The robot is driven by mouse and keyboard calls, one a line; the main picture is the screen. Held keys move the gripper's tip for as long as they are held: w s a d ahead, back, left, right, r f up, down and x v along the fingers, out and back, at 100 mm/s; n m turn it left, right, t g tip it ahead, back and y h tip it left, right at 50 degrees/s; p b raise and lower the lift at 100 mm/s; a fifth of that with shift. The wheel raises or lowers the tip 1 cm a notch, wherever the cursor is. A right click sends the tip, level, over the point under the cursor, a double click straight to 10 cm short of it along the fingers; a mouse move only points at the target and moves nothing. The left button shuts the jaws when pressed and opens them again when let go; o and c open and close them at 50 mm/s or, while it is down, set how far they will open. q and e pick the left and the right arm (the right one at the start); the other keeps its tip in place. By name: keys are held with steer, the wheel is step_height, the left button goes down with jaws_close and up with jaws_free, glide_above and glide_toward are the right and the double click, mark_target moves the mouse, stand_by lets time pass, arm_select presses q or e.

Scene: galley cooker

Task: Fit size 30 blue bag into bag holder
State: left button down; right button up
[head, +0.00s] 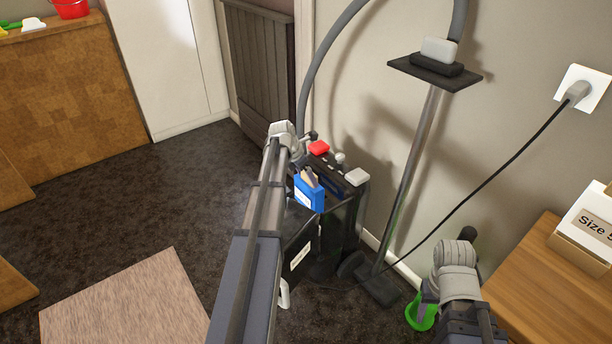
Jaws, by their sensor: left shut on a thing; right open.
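A small blue bag (309,195) with a beige collar and a pale label is at my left gripper (306,171), above the dark vacuum cleaner (336,228). My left gripper is shut on the bag; its fingers are small and partly covered by my arm. The bag's lower edge is over the vacuum's body. I cannot tell whether it touches. The bag holder cannot be made out. My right gripper (428,300) is open at the lower right, away from the vacuum. A green object (420,316) shows beside it.
The vacuum has a red button (318,148) and a pale label. A metal tube with a floor head stands beside it against the wall. A black cord runs to a wall socket (582,88). A wooden surface (530,290) with a size-marked box (585,228) stands right. Carpet at left is open.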

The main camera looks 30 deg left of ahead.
mark_target(303, 188)
arm_select(q)
steer(key=shift+f+b, duration=4.05)
steer(key=shift+f, duration=0.15)
jaws_free()
steer(key=shift+r, duration=0.15)
steer(key=p+v, duration=0.9)
steer(key=v, duration=0.1)
steer(key=shift+r+p, duration=0.1)
steer(key=shift+p, duration=0.2)
